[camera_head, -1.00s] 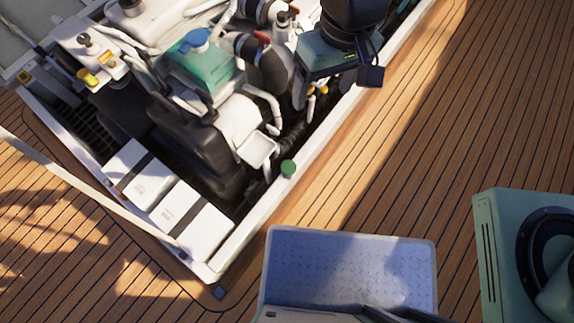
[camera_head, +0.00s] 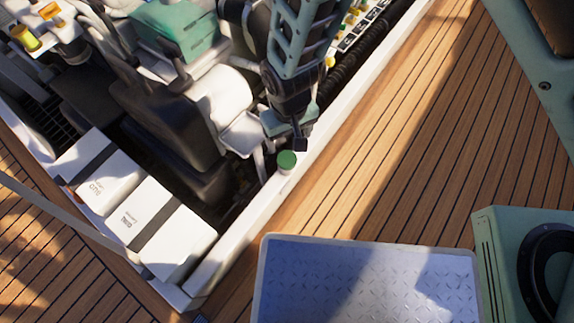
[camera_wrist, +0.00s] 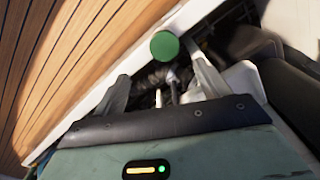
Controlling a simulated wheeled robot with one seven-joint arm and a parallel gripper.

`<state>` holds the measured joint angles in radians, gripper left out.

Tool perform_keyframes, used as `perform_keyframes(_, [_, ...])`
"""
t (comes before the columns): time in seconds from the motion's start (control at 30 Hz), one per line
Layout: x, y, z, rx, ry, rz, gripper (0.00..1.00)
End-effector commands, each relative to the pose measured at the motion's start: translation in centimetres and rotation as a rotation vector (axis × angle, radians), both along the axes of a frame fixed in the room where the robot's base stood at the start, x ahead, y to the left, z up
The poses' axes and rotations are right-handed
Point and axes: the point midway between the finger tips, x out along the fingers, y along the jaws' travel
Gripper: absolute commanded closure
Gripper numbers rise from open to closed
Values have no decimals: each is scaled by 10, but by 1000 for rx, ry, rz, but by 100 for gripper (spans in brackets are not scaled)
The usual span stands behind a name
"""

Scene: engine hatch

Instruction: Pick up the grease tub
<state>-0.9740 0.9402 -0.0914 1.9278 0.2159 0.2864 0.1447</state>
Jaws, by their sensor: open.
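The grease tub (camera_head: 286,163) is a small white tub with a green lid. My gripper (camera_wrist: 160,77) is open and empty, with a finger on each side and engine parts showing between. In the head view my arm comes down from the top, and its end is just above and left of the tub; the fingers are mostly hidden there.
The white hatch rim (camera_head: 240,232) runs diagonally beside the tub. The engine (camera_head: 165,120) and white battery boxes (camera_head: 130,215) fill the hatch to the left. A pale tray with a textured floor (camera_head: 390,268) and a green box (camera_head: 500,250) are at the lower right. The wooden deck (camera_head: 395,130) is clear.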

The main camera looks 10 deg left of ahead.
Motion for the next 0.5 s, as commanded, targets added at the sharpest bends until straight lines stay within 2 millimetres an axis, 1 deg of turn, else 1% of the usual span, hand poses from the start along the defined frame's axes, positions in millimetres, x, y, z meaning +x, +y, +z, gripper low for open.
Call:
perform_keyframes(0.03, [0,-1,-19,-2,1,-1,25])
perform_keyframes(0.2, [0,-1,-54,-1,2,-2,25])
perform_keyframes(0.33, [0,-1,-75,-1,1,-1,25])
perform_keyframes(0.4, [0,-1,-82,1,1,0,25])
perform_keyframes(0.5, [0,-1,-87,1,1,0,25])
